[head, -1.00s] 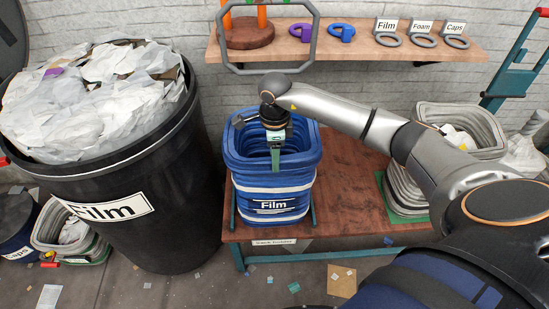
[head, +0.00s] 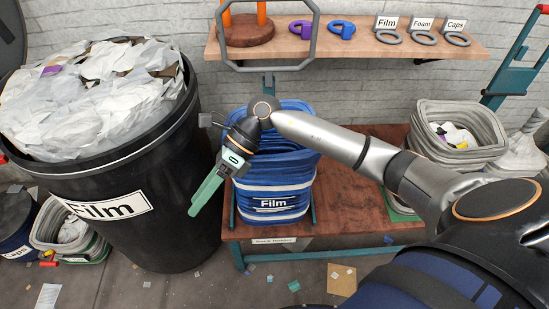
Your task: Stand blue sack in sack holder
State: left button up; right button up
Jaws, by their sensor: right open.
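The blue sack (head: 277,187), with a "Film" label, stands upright on the red-brown bench, between the green posts of the sack holder (head: 314,212). Its mouth is open, and my right arm hides part of the rim. My right gripper (head: 203,192) is open and empty, with green fingers pointing down and left, in front of the sack's left edge and the black bin. I cannot tell whether it touches the sack. My left gripper is not in view.
A large black "Film" bin (head: 165,205) full of white film stands close at left. A grey sack (head: 452,135) stands at the bench's right. A shelf (head: 300,48) with rings and tags runs along the wall behind. Scraps litter the floor.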

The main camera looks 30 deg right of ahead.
jog(key=a+r+m+t+y, duration=0.55)
jog(key=m+t+y, duration=0.25)
jog(key=m, duration=0.5)
jog(key=w+d+f+m+t+h, duration=0.2)
jog(key=d+f+m+t+h, duration=0.7)
jog(key=m, duration=1.1)
jog(key=s+d+f+m+g+h, duration=0.2)
jog(key=s+f+m, duration=0.4)
jog(key=f, duration=0.3)
jog(key=s+d+f+m+g+h, duration=0.3)
jog(key=s+f+m+g+h, duration=0.1)
jog(key=s+f, duration=0.5)
jog(key=shift+d+f+m+g+h, duration=0.25)
jog(key=shift+f+m+h, duration=0.25)
jog(key=shift+m+h, duration=0.3)
